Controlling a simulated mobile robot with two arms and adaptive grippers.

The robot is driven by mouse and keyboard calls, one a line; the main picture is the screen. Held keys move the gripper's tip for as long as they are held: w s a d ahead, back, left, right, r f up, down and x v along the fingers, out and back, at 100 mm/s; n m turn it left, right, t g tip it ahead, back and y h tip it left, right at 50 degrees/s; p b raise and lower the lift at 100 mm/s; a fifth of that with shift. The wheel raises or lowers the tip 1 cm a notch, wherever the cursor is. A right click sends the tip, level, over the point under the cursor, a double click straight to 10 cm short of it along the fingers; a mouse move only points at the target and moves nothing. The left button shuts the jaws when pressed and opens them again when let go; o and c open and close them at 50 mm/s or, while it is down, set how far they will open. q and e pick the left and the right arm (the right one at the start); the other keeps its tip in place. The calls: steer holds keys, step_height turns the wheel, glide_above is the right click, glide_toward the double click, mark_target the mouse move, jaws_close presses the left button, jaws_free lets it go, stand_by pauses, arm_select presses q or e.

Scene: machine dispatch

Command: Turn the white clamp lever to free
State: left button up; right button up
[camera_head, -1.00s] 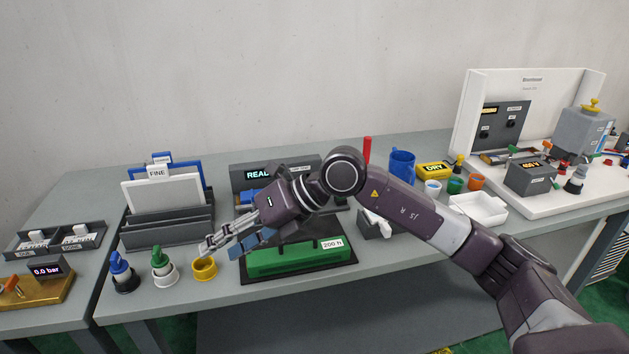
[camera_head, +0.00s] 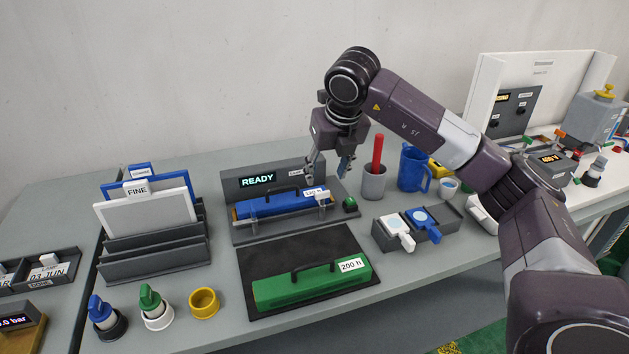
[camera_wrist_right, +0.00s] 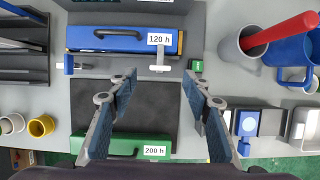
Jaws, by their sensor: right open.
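The white clamp lever (camera_head: 323,197) is at the right end of the blue 120 h cartridge (camera_head: 275,206), which lies in the grey machine (camera_head: 238,191) with a READY display. In the right wrist view the white lever (camera_wrist_right: 160,62) points down from under the 120 h label. A blue lever (camera_wrist_right: 69,65) is at the cartridge's left end. My right gripper (camera_head: 328,174) is open and empty, pointing down above the cartridge's right end. In the wrist view its fingertips (camera_wrist_right: 160,75) are on either side of the lever, apart from it. My left gripper is out of view.
A green 200 h cartridge (camera_head: 310,287) lies on a black mat (camera_head: 262,250) in front. A green button (camera_head: 350,204) sits right of the lever. A grey cup with a red stick (camera_head: 373,183) and a blue mug (camera_head: 411,170) stand further right.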

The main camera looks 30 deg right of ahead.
mark_target(323, 192)
steer(key=x, duration=0.3)
steer(key=p+x, duration=0.1)
steer(key=shift+s+d+f, duration=0.1)
steer(key=shift+s+f, duration=0.1)
steer(key=shift+f, duration=0.2)
steer(key=shift+x, duration=0.95)
steer(key=shift+w, duration=0.1)
steer(key=c, duration=0.3)
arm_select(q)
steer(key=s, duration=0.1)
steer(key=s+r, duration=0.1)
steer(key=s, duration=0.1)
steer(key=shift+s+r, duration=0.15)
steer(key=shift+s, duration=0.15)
arm_select(e)
steer(key=c, duration=0.9)
